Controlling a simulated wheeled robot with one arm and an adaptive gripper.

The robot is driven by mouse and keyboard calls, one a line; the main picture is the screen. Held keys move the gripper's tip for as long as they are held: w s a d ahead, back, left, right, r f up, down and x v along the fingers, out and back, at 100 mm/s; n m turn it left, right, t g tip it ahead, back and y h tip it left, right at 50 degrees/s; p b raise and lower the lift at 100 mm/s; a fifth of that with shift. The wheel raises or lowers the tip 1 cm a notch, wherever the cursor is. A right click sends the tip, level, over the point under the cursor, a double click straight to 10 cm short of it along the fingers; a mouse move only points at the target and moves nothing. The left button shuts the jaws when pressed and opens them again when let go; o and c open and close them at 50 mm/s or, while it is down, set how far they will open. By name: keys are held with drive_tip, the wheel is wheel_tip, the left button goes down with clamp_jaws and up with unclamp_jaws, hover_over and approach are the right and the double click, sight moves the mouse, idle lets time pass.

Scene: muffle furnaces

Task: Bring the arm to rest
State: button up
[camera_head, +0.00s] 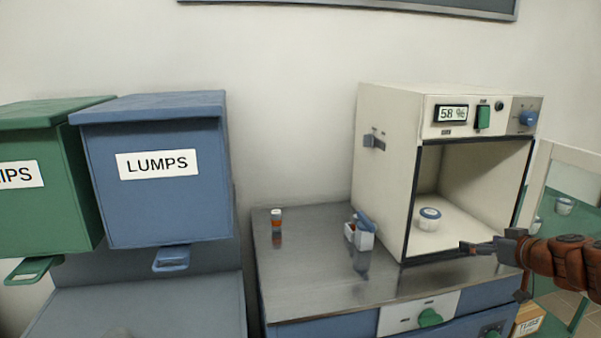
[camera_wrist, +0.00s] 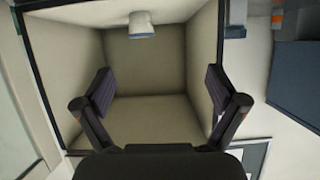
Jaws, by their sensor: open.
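My gripper (camera_head: 468,247) is at the front of the open furnace (camera_head: 380,190), near the lower edge of its opening, with my arm coming in from the right. In the wrist view my gripper (camera_wrist: 160,100) has its two fingers wide apart with nothing between them. The furnace display reads "58 %".
A steel-topped bench (camera_head: 310,285) carries the furnace, a small orange-and-white bottle (camera_head: 276,220) and a white box with blue items (camera_head: 359,236). A blue LUMPS bin (camera_head: 155,205) and a green bin (camera_head: 45,215) are at left. A door (camera_head: 570,185) stands open at right.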

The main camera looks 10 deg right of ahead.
drive_tip(key=a+f+n+g+y, duration=0.25)
drive_tip(key=a+g+y, duration=0.3)
drive_tip(key=a, duration=2.25)
drive_tip(key=s+a+f+n+g, duration=0.1)
drive_tip(key=s+a+f+g, duration=0.15)
drive_tip(key=s+a, duration=0.4)
drive_tip(key=s+a+f+g+h, duration=0.1)
drive_tip(key=s+a+f+g, duration=0.1)
drive_tip(key=s+a, duration=0.3)
drive_tip(key=s+a+f+g+h, duration=0.1)
drive_tip(key=s+a+f+g, duration=0.15)
drive_tip(key=s, duration=0.35)
drive_tip(key=s+d+f+m+g+h, duration=0.1)
drive_tip(key=s+d+g+h, duration=0.1)
drive_tip(key=s, duration=0.4)
drive_tip(key=s+d+f+m+g+h, duration=0.1)
drive_tip(key=s+m+g, duration=0.1)
drive_tip(key=s, duration=0.5)
wheel_tip(320, 180, up, 16)
drive_tip(key=w+t+p, duration=0.1)
drive_tip(key=p, duration=1.3)
drive_tip(key=shift+d+f+p, duration=0.15)
drive_tip(key=shift+f+p, duration=0.1)
drive_tip(key=shift+p, duration=0.05)
drive_tip(key=shift+w+t, duration=0.1)
drive_tip(key=shift+t, duration=0.15)
drive_tip(key=shift+c, duration=0.4)
